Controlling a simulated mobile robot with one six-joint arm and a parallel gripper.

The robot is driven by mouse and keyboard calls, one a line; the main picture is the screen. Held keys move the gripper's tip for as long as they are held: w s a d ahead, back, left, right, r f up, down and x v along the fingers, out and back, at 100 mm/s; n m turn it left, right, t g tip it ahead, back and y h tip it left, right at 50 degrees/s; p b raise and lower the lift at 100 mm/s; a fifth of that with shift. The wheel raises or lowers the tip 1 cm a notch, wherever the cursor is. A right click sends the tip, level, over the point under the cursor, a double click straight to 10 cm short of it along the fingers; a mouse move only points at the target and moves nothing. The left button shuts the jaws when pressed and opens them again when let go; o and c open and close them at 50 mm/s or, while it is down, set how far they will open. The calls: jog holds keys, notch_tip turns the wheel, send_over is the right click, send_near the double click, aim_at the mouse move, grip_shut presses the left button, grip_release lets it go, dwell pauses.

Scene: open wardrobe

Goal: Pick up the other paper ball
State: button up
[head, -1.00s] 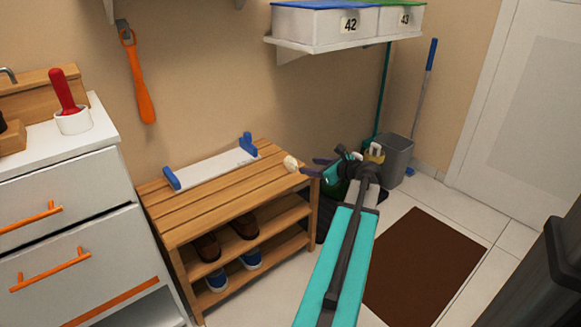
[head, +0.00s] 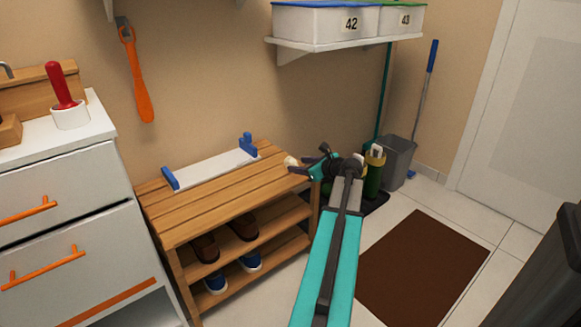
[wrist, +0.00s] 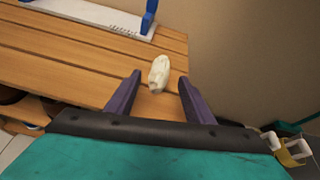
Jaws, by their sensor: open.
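A crumpled white paper ball (wrist: 159,73) lies on the slatted wooden bench near its right end. In the wrist view it sits just beyond and between my fingertips, apart from both. In the head view the paper ball (head: 291,161) shows at the bench's right edge, partly hidden by my gripper. My gripper (wrist: 158,80) has two dark purple fingers spread open with nothing between them. In the head view my gripper (head: 303,168) reaches over the right end of the bench from the right. Only one paper ball is in view.
A white board with blue ends (head: 212,168) lies at the back of the bench (head: 200,207). Shoes stand on the shelves below. A green bottle (head: 374,172) and a grey bin (head: 398,160) stand right of the bench. A brown mat (head: 420,268) lies on the open floor.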

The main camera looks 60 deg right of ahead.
aim_at(293, 164)
jog(key=shift+b+x, duration=1.15)
jog(key=shift+x, duration=0.25)
jog(key=shift+b+x, duration=0.55)
jog(key=shift+x, duration=0.65)
jog(key=shift+f, duration=0.1)
jog(key=shift+c, duration=0.3)
jog(key=c, duration=1)
